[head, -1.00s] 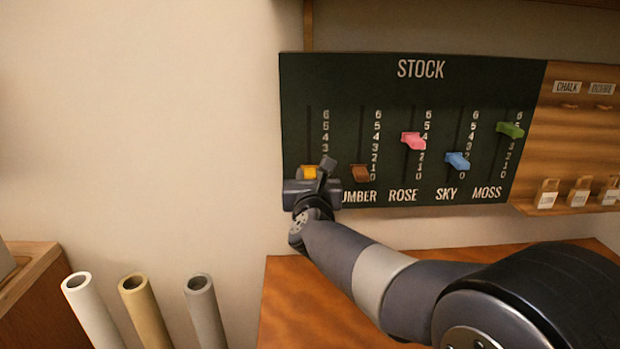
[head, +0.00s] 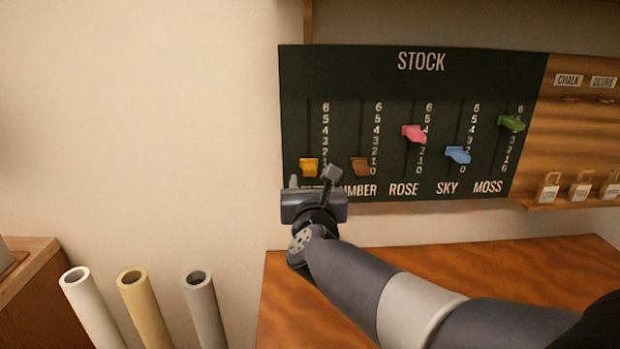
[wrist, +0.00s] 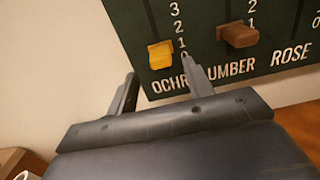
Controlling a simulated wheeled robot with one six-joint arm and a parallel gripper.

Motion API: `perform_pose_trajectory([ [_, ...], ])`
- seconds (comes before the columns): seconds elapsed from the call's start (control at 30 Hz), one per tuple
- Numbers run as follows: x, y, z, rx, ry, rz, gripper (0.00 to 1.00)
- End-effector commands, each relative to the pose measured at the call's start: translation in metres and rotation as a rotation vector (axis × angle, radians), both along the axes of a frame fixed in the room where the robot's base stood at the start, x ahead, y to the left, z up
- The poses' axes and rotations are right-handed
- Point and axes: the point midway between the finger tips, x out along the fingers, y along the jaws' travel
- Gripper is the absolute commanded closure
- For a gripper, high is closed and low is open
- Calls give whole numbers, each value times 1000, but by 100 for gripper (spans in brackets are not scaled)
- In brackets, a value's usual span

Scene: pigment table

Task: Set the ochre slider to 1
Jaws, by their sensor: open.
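The ochre slider (head: 309,168) is the yellow-orange knob at the far left of the dark STOCK board (head: 400,90). It sits low in its slot. In the wrist view the ochre slider (wrist: 160,55) stands beside the 1, just above the 0, though the slanted view leaves the exact mark uncertain. My gripper (head: 313,178) is just below the slider and in front of the board. In the wrist view my gripper (wrist: 160,72) has its two fingers spread apart and empty, with the slider above and between the tips, seemingly not touching.
The brown umber slider (head: 360,167) is close on the right, low in its slot. Pink rose (head: 413,133), blue sky (head: 457,155) and green moss (head: 511,123) sliders follow. A wooden table (head: 300,300) lies below. Three tubes (head: 140,300) stand left. The wall left of the board is bare.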

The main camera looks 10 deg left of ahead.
Motion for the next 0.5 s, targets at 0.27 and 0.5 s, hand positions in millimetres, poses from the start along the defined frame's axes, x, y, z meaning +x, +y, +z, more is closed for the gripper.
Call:
perform_pose_trajectory([
  [0.27, -37, -9, 0, 1, -2, 1, 51],
  [0.5, -44, -11, 0, 0, 0, 0, 51],
])
